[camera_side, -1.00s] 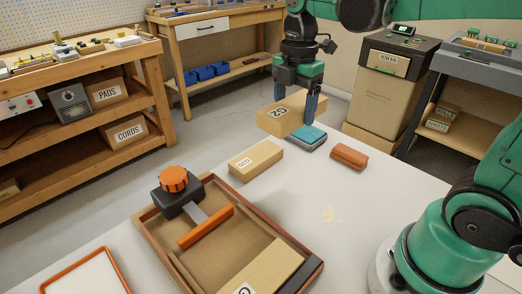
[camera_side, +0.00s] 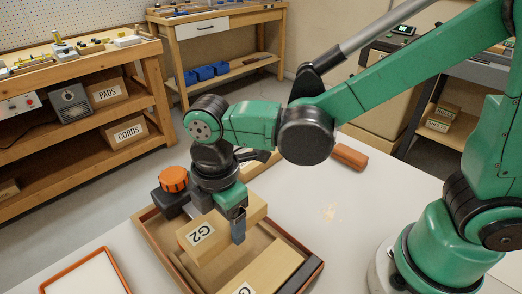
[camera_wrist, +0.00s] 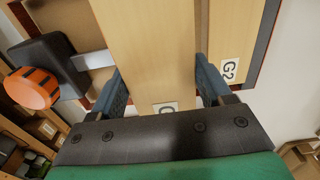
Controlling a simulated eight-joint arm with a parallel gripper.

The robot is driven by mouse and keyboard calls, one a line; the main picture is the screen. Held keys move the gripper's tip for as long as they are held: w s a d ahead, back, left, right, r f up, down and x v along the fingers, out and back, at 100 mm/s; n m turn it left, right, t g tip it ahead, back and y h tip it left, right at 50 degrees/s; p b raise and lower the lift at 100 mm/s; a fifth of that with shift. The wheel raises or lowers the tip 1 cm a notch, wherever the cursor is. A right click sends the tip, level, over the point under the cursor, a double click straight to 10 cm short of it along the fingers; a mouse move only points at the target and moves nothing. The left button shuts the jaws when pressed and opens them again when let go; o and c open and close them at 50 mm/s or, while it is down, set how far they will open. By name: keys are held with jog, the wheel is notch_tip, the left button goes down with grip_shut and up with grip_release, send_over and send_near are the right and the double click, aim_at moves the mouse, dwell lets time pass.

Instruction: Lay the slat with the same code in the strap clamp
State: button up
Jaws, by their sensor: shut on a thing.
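My gripper (camera_side: 222,214) is shut on a pale wooden slat (camera_side: 232,221) marked G2 on its end. In the wrist view the held slat (camera_wrist: 150,45) lies between both fingers, its label partly hidden. The slat appears to be over the strap clamp, a brown-walled tray (camera_side: 158,238) with an orange knob (camera_side: 174,179) on a black block. Inside the tray, along its right side, lies another slat (camera_side: 272,268); the wrist view shows its G2 label (camera_wrist: 230,69). The clamp's orange bar is hidden in the side view. Whether the held slat touches the tray is unclear.
Another pale slat (camera_side: 262,164) is mostly hidden by my arm. An orange-rimmed white tray (camera_side: 86,274) is at the front left.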

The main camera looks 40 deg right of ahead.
aim_at(228, 251)
jog(key=shift+s+a+f, duration=0.15)
jog(key=shift+f, duration=2.3)
jog(key=shift+f, duration=0.55)
dwell(0.6)
jog(key=o, duration=1.3)
jog(key=shift+r, duration=3.55)
